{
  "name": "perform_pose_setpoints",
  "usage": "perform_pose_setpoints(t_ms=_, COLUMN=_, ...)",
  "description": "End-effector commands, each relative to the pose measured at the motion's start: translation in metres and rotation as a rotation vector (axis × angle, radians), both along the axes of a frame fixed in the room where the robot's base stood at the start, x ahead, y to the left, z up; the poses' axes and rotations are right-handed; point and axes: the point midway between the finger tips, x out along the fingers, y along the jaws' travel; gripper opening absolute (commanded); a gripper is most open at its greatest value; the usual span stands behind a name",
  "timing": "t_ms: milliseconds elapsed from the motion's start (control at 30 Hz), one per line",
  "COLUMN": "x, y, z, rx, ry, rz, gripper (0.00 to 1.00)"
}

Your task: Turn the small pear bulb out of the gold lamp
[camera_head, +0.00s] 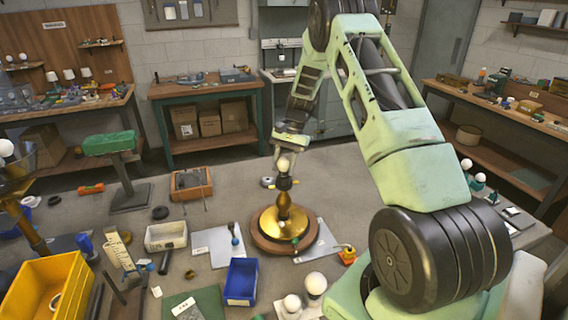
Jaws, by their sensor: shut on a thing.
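The gold lamp (283,218) stands upright on a round brown base near the middle of the bench. The small pear bulb (284,164), pale and rounded, sits at the top of the lamp above a dark socket (284,182). My gripper (285,150) is directly above the lamp, pointing down, and is shut on the bulb's upper part. The fingers are small here and partly hide the bulb. How far the bulb sits in the socket cannot be told.
A blue bin (241,282) and a white tray (166,236) lie left of the lamp, with a yellow crate (50,290) at front left. Loose white bulbs (315,284) stand in front. A wooden box (191,183) is behind left. Grey bench surface shows right of the lamp.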

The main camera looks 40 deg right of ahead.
Motion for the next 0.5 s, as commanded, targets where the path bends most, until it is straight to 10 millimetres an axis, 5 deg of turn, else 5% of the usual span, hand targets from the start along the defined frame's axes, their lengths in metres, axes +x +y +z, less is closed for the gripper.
perform_pose_setpoints(t_ms=167, x=0.0012, y=0.0005, z=0.0012, rx=0.0, ry=-0.002, rz=0.243, gripper=0.2)
perform_pose_setpoints(t_ms=500, x=0.0014, y=0.001, z=0.001, rx=0.001, ry=-0.002, rz=0.305, gripper=0.2)
